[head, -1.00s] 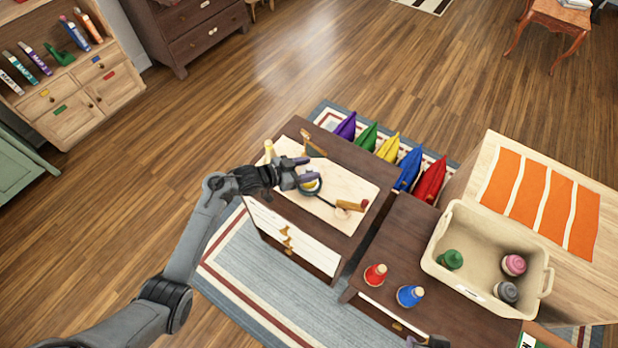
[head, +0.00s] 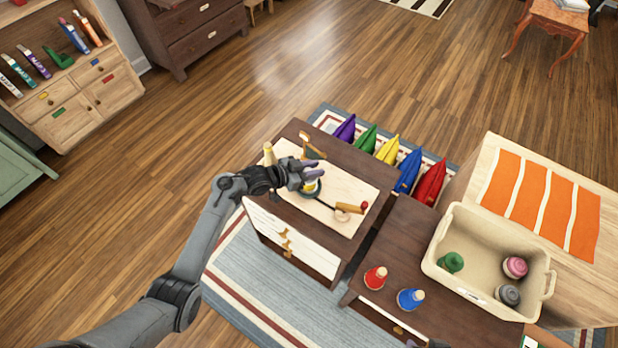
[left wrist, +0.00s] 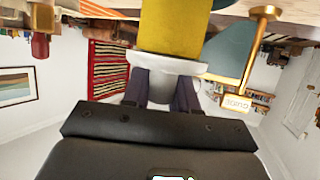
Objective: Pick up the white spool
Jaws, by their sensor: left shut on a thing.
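My left gripper (head: 312,178) is low over the pale board (head: 347,190) on the dark cabinet. It is shut on a small white thing, which I take to be the white spool (left wrist: 168,66). In the left wrist view the white piece sits between the two dark fingers. A yellow block-like part (left wrist: 175,25) is directly against it; I cannot tell whether the two are joined. In the head view the fingers mostly hide the held thing, and I cannot tell if it is clear of the board. My right gripper is not clearly in view.
A winder with a dark ring and red-knobbed handle (head: 364,205) is beside the gripper. A cream cone (head: 268,153) stands at the board's left edge. Red (head: 376,277) and blue (head: 410,298) spools stand near a beige bin (head: 447,232) holding several spools.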

